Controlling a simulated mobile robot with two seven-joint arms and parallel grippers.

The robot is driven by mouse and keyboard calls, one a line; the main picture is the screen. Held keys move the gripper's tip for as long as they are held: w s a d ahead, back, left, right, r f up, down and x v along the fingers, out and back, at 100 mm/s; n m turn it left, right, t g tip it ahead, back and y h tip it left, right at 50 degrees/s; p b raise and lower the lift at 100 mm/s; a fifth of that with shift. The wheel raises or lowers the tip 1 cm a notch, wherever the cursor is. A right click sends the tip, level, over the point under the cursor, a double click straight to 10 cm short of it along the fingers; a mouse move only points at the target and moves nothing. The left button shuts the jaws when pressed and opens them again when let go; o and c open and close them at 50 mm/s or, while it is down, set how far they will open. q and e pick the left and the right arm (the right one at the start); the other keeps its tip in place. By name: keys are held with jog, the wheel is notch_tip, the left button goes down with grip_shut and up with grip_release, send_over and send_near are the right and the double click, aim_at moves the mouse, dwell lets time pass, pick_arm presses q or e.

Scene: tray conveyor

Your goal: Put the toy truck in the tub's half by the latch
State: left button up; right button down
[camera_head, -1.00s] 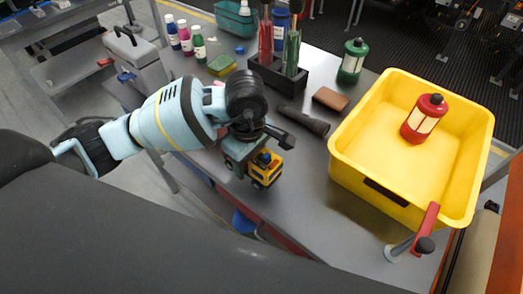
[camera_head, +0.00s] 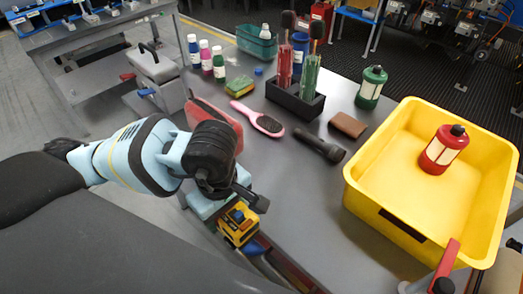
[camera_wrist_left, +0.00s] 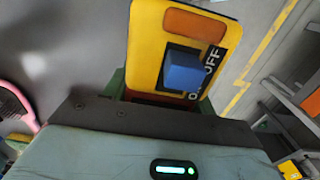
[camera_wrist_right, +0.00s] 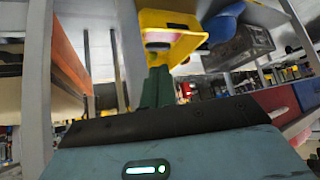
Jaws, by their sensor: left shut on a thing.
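My left gripper (camera_head: 233,204) is shut on the toy truck (camera_head: 238,224), a small yellow block-like thing with a blue part, by the bench's near edge. The left wrist view shows its yellow face (camera_wrist_left: 147,45) with an orange patch, a blue block and a dark strip reading "OFF". The yellow tub (camera_head: 398,232) stands at the right, apart from the truck. A red bottle (camera_head: 443,150) stands inside, towards its far side. A red-handled latch (camera_head: 447,261) is by the tub's near right corner. My right gripper (camera_wrist_right: 157,88) shows only in its wrist view, its green fingers together, empty.
A dark flashlight (camera_head: 320,147), a brown block (camera_head: 348,125), a pink hairbrush (camera_head: 258,118) and a black holder (camera_head: 295,98) lie between arm and tub. A green bottle (camera_head: 371,87) stands behind. A red object (camera_head: 212,112) lies behind my left arm. Bench in front of the flashlight is clear.

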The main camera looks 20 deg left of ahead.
pick_arm(q)
jog(key=w+m, duration=0.1)
jog(key=r+m, duration=0.1)
jog(key=m, duration=0.1)
jog(key=shift+w+a+m, duration=0.2)
jog(key=shift+w+m, duration=0.1)
jog(key=shift+w, duration=0.05)
jog(key=w+m, duration=0.1)
jog(key=m, duration=0.2)
jog(key=w+a+r+m, duration=0.1)
jog(key=m, duration=0.2)
jog(key=w+r+m, duration=0.1)
jog(key=w+m, duration=0.1)
jog(key=m, duration=0.2)
jog(key=shift+a+r, duration=0.2)
jog(key=shift+r, duration=0.05)
